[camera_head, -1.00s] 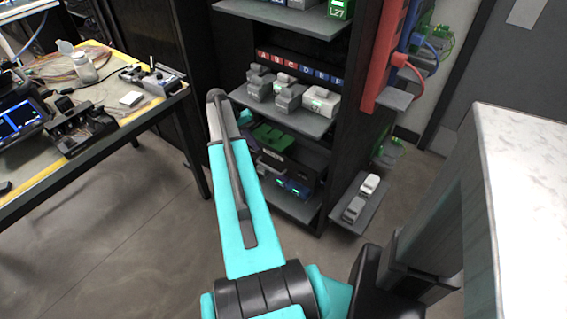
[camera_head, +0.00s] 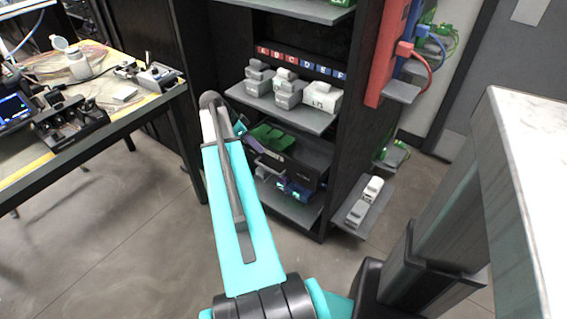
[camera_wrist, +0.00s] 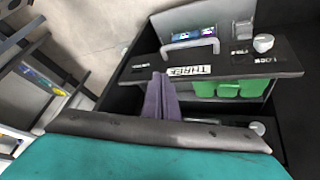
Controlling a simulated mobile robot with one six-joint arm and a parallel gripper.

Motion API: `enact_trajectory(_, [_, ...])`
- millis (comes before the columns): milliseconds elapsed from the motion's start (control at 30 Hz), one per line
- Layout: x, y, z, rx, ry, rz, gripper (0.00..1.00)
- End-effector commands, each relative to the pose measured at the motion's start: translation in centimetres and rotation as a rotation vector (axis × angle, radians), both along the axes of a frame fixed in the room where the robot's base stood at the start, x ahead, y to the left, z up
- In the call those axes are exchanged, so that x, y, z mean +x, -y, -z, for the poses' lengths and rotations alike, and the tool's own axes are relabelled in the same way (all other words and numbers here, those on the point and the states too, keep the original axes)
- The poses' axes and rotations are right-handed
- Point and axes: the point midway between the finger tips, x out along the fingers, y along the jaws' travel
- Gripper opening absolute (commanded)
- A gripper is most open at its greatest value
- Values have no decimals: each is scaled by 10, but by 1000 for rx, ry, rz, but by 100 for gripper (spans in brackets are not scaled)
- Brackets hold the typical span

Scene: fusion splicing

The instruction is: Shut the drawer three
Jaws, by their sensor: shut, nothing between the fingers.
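Drawer three (camera_wrist: 235,65) has a dark front with a white "THREE" label (camera_wrist: 188,71) and a pale bar handle (camera_wrist: 190,47) in the wrist view. The drawer stands open, with green items (camera_wrist: 230,88) showing behind its front. In the head view its dark front (camera_head: 303,176) juts from the lower part of the rack, with green items (camera_head: 272,137) inside. My gripper (camera_wrist: 161,78) is shut and empty, with its purple-grey fingers close to the front's edge beside the label. I cannot tell whether they touch it. In the head view my arm mostly hides the gripper.
Above the drawer is a grey shelf (camera_head: 313,122) with several grey devices. Below it is another shelf (camera_head: 291,209) with blue-lit devices. A small side shelf (camera_head: 345,218) sticks out at right. A workbench (camera_head: 152,104) stands at left, and a white-topped surface (camera_head: 535,150) at right.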

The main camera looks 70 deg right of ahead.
Motion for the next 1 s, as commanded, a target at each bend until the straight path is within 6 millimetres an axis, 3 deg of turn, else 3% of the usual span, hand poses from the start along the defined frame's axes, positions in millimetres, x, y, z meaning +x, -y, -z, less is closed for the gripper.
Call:
enact_trajectory(700, [-27, -24, 1, -488, 246, 698, 0])
enact_trajectory(1000, [-30, -27, -2, -559, 289, 801, 0])
